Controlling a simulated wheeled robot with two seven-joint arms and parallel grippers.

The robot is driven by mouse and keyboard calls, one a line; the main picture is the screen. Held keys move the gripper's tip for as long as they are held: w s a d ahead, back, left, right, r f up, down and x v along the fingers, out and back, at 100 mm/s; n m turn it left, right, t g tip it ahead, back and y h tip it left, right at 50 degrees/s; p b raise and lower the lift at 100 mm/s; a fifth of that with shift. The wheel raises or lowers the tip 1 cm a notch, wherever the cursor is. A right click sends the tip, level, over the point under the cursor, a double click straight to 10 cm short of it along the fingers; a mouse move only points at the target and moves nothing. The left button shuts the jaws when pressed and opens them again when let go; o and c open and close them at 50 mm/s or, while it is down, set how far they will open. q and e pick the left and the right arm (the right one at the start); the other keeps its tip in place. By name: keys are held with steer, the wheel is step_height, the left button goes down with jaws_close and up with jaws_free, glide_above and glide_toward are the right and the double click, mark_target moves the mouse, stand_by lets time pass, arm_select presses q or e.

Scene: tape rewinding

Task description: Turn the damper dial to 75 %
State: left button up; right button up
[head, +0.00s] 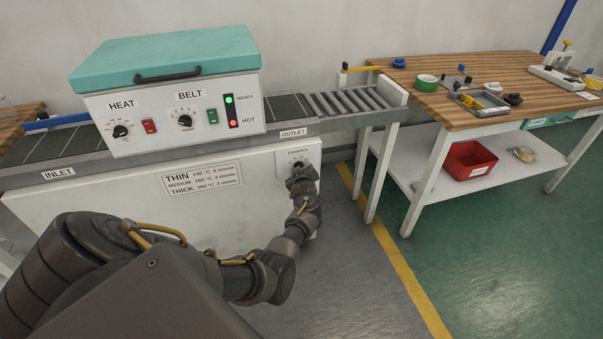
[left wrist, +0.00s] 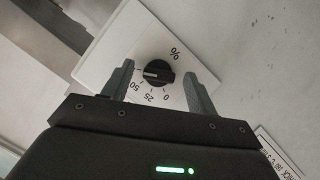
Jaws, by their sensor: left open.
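The damper dial is a round black knob (left wrist: 158,73) on a white plate in the left wrist view. Its white pointer line aims left, a little past the 50 mark, toward my left finger in that picture. The numerals 0, 25 and 50 and a % sign show; any mark behind that finger is hidden. My left gripper (left wrist: 159,70) is open, with one finger on either side of the knob; I cannot tell whether they touch it. In the head view my left gripper (head: 300,172) is at the damper plate (head: 298,156) and covers the knob. My right gripper is not in view.
The oven (head: 170,90) with heat and belt dials stands above the damper panel. A roller conveyor (head: 350,100) leads right toward a wooden bench (head: 480,70) with tools and a red bin (head: 470,162) below. The floor right of my arm is clear.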

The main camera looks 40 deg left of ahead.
arm_select(q)
steer(key=p+v, duration=0.2)
steer(key=v, duration=0.9)
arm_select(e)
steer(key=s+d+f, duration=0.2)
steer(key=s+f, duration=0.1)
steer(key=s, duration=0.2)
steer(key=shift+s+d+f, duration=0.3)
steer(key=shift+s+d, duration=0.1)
arm_select(q)
steer(key=shift+f, duration=0.1)
